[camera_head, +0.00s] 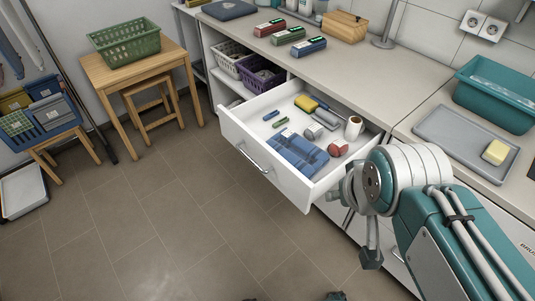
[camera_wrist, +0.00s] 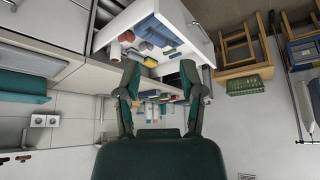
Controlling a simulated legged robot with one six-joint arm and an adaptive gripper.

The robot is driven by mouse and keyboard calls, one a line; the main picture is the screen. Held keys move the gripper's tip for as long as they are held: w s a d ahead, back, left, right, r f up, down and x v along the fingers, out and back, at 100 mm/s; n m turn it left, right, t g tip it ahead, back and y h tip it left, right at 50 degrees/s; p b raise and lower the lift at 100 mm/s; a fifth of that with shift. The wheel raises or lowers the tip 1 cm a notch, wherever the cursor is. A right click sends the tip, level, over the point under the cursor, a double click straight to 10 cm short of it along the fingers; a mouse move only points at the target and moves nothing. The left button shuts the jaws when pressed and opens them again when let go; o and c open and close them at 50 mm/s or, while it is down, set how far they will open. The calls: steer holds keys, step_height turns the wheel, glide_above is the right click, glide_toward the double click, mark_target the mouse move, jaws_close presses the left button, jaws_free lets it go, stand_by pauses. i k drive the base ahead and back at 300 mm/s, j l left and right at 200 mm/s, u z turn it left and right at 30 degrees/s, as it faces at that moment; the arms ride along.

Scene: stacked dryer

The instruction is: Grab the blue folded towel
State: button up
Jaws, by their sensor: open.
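A blue folded towel with a checked pattern (camera_head: 298,155) lies flat in the front right part of the open white drawer (camera_head: 263,175). The towel also shows in the wrist view (camera_wrist: 146,28), upside down, beyond the fingers. My gripper (camera_wrist: 160,75) is open, with nothing between its fingers. In the head view it is outside the drawer, by its right front corner, apart from the towel; my arm partly hides it.
The drawer also holds a white roll (camera_head: 353,128), a red item (camera_head: 338,148), a yellow item (camera_head: 306,103) and small green and blue items. A purple basket (camera_head: 260,74) sits left of it. The countertop (camera_head: 385,62) is above.

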mark_target(309, 158)
steer(key=i+l+u, duration=0.6)
steer(key=i+l, duration=0.25)
steer(key=l, duration=0.1)
